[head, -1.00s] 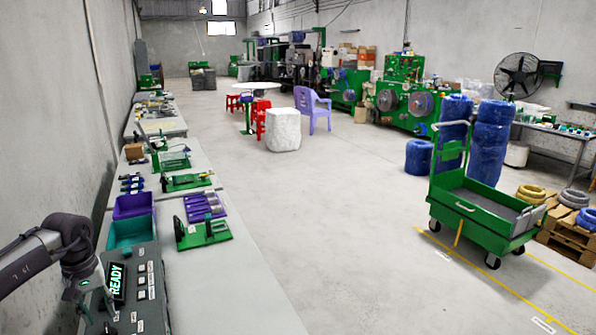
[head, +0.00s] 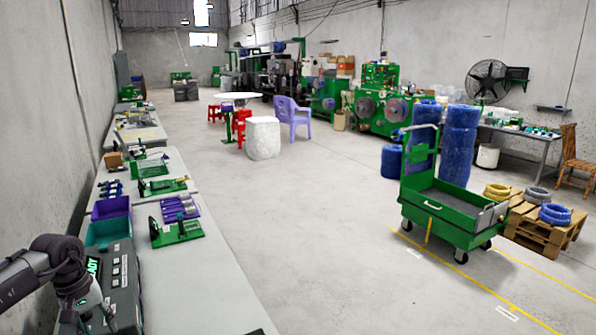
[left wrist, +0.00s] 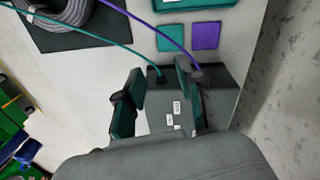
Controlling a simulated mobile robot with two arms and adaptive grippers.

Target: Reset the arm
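My left arm (head: 55,268) comes in at the lower left of the head view, bent over the grey control box (head: 122,285) with the READY display, which it partly hides. My left gripper (left wrist: 160,95) shows in the left wrist view, with its two green-padded fingers apart and nothing between them touching. A dark box face with small white labels lies beyond the fingers. My right arm and gripper are not in view.
Purple (head: 111,207) and teal (head: 108,232) bins and green fixtures (head: 177,231) stand on the long table (head: 205,290). A green trolley (head: 450,212), blue rolls (head: 459,145) and a pallet (head: 540,228) stand at right.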

